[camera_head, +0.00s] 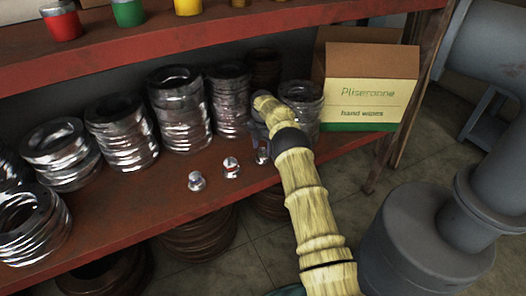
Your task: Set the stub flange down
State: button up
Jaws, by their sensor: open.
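Small silver stub flanges stand on the red shelf (150,215): one at the left (196,181) and one to its right (231,168). A third small silver piece (263,155) shows just below my gripper (262,143), at the end of my cream-coloured arm. It looks like another stub flange, partly hidden by the gripper and arm. My gripper is open, low over the shelf. I cannot tell whether its fingers touch the piece or whether the piece rests fully on the shelf.
Stacks of shiny metal rings (180,110) line the back and left of the shelf. A ring stack (302,100) and a cardboard box (370,90) stand behind my gripper. An upper shelf (200,40) holds coloured jars. A grey tank (425,250) stands at the right.

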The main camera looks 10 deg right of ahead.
aim_at(263, 150)
notch_tip(263, 150, up, 9)
jog(key=p, duration=0.1)
jog(key=shift+f, duration=0.2)
dwell(0.5)
jog(key=s+a+r+m+t, duration=0.1)
jog(key=s+r+m, duration=0.4)
jog(key=s+m, duration=0.15)
jog(key=s+a+r+m, duration=0.1)
jog(key=s+r+m, duration=0.3)
jog(key=s+m, duration=0.25)
jog(key=s+d+m+t, duration=0.1)
jog(key=s+m, duration=1.2)
jog(key=s, duration=1.4)
jog(key=shift+s+d+f+t, duration=0.15)
jog(key=shift+s+d+t, duration=0.15)
jog(key=shift+d, duration=0.3)
